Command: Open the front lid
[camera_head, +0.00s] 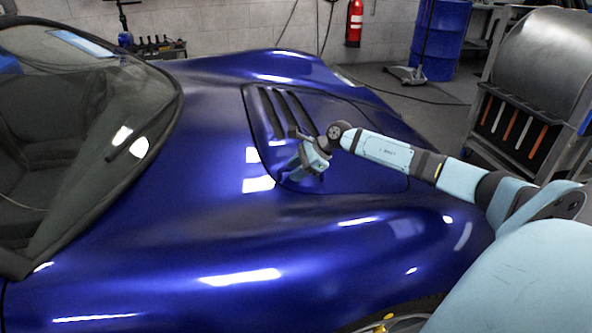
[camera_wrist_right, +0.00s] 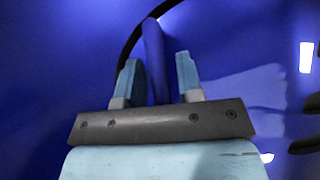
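The front lid (camera_head: 345,115) is a glossy blue panel with dark slatted vents on the nose of a blue sports car. In the head view it looks closed or nearly so; I cannot tell if it is slightly raised. My right gripper (camera_head: 303,168) is low at the lid's near left edge, its fingertips partly hidden. In the right wrist view my right gripper (camera_wrist_right: 158,75) has its two fingers apart, with a narrow blue strip (camera_wrist_right: 155,55) between them, seemingly the lid's edge. A gap shows beside the right-hand finger. My left gripper is out of view.
The car's windshield (camera_head: 90,120) is at left, and its near fender (camera_head: 250,260) bulges in front. A tool cart (camera_head: 520,90) stands at the right. A blue barrel (camera_head: 440,35) and a fire extinguisher (camera_head: 354,22) are at the back wall. Air above the lid is clear.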

